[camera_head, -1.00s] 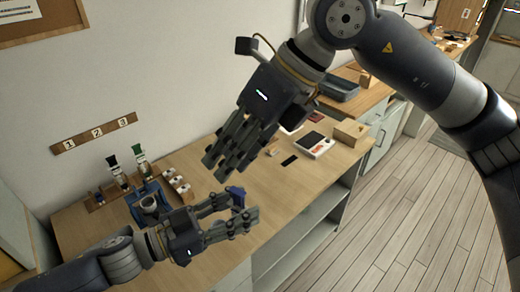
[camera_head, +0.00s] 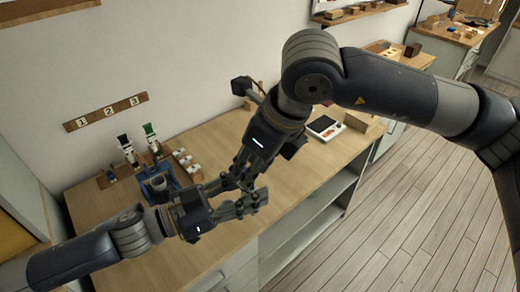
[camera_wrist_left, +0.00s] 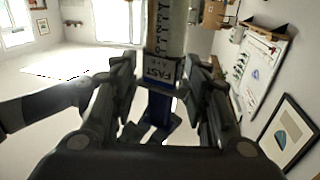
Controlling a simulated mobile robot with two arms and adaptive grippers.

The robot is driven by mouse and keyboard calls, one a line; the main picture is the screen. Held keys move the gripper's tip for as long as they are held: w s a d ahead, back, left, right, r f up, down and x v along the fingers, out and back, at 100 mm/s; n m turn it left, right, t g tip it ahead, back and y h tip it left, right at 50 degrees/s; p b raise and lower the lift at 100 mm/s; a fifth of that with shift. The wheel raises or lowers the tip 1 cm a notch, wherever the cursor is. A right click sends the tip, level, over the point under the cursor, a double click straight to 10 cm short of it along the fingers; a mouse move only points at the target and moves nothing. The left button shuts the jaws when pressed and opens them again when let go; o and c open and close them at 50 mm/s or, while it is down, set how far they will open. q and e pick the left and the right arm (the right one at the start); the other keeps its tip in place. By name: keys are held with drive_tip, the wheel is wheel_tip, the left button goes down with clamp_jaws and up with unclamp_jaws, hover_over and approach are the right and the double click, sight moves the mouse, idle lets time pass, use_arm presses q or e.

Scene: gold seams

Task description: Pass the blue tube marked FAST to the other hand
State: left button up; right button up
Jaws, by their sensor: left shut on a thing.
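The tube marked FAST (camera_wrist_left: 162,70) shows in the left wrist view, with a pale, graduated upper part and a blue lower part. It stands between the fingers of my left gripper (camera_head: 252,202), which is shut on it. In the head view the fingers hide the tube. My right gripper (camera_head: 236,182) reaches down from above, right at the left gripper's fingers; the two overlap in the picture. Whether the right fingers touch the tube, or are open or shut, I cannot tell.
A blue holder (camera_head: 157,186) and several small bottles stand at the table's back left, below a wooden strip numbered 1, 2, 3 (camera_head: 106,112). A white device (camera_head: 324,127) lies at the right. The wooden table (camera_head: 310,165) is mostly clear between them.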

drive_tip(key=shift+w+a+f, duration=0.15)
drive_tip(key=shift+a+f, duration=0.05)
drive_tip(key=shift+f, duration=0.5)
clamp_jaws()
use_arm(q)
drive_tip(key=o, duration=1.1)
drive_tip(key=shift+o, duration=0.2)
